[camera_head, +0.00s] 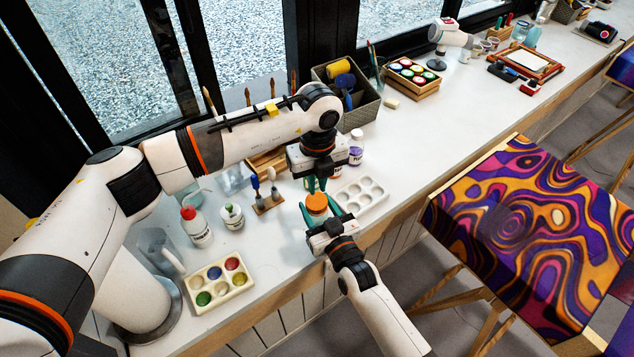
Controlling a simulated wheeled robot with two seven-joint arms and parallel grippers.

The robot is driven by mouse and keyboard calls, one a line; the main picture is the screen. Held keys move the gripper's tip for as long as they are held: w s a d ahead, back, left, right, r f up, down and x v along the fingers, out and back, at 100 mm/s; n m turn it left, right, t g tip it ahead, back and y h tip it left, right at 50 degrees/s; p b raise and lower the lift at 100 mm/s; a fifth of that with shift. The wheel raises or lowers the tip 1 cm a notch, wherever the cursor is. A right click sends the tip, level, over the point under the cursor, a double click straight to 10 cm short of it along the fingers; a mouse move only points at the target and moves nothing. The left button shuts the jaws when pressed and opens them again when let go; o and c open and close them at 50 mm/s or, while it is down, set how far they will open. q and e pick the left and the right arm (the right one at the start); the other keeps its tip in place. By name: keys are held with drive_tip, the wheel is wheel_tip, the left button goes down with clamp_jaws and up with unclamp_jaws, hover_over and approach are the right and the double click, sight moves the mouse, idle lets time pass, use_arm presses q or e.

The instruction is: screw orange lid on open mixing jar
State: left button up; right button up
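The orange lid (316,202) sits at the top of the mixing jar, near the front edge of the counter. The jar's body (317,216) is mostly hidden by the lid and my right gripper. My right gripper (321,211) comes from the front, with one teal finger on each side of the jar, and appears closed around it. My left gripper (317,186) points down from above, its teal fingertips close together at the lid's far upper edge. I cannot tell whether they touch or grip the lid, or whether the lid is seated.
A white palette (361,197) lies right of the jar, close to my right gripper. A small wooden brush stand (268,203) and a white jar (231,217) stand left. A purple-labelled bottle (356,148) stands behind. A paint tray (218,281) lies front left.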

drive_tip(key=o, duration=0.3)
drive_tip(key=shift+o, duration=0.2)
drive_tip(key=shift+s, duration=0.1)
use_arm(q)
drive_tip(key=shift+f+b, duration=0.65)
drive_tip(key=shift+b, duration=0.05)
drive_tip(key=shift+f, duration=0.1)
use_arm(e)
drive_tip(key=v, duration=1.2)
use_arm(q)
drive_tip(key=shift+s, duration=0.1)
